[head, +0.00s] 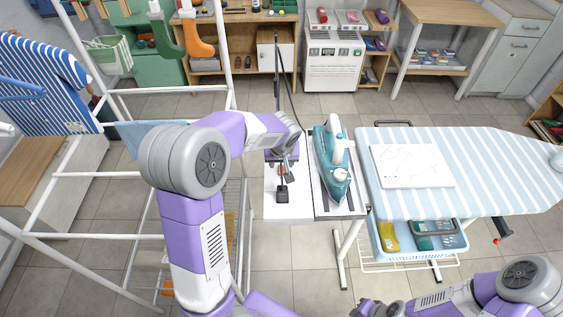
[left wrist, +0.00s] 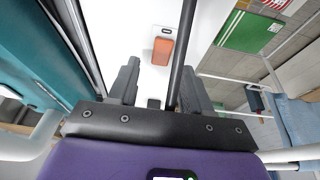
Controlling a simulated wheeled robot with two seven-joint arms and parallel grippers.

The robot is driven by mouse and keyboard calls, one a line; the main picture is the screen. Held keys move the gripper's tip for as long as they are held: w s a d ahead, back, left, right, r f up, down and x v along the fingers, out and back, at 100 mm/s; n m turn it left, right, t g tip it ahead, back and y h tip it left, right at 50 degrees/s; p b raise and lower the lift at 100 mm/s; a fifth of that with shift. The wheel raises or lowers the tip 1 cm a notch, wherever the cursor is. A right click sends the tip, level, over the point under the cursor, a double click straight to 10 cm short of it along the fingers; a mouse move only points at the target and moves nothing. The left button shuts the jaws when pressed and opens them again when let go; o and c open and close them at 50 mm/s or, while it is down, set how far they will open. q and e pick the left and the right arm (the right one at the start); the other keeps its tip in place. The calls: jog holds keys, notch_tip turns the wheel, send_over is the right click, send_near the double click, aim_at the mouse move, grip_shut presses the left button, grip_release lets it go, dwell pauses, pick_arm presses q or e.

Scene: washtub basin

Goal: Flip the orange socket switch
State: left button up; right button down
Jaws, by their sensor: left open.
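The orange socket switch (left wrist: 162,52) shows in the left wrist view as an orange block in a white surround on a white surface (left wrist: 150,20). It lies ahead of my left gripper (left wrist: 158,75), between the lines of its two dark fingers, and looks apart from them. That gripper is open with nothing between its fingers. In the head view my left gripper (head: 282,188) is over the white panel (head: 300,208) left of the iron; I cannot make out the switch there. My right gripper (head: 378,308) is at the bottom edge, its fingers unclear.
A teal iron (head: 333,165) stands on its rest close right of my left gripper. A thin black pole (head: 277,75) rises beside it and crosses the left wrist view. The striped ironing board (head: 480,150) is right; a white drying rack (head: 60,205) is left.

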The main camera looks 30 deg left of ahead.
pick_arm(q)
jog(key=p+v, duration=0.1)
jog(key=v, duration=0.4)
jog(key=shift+s+r, duration=0.15)
jog(key=shift+r, duration=0.2)
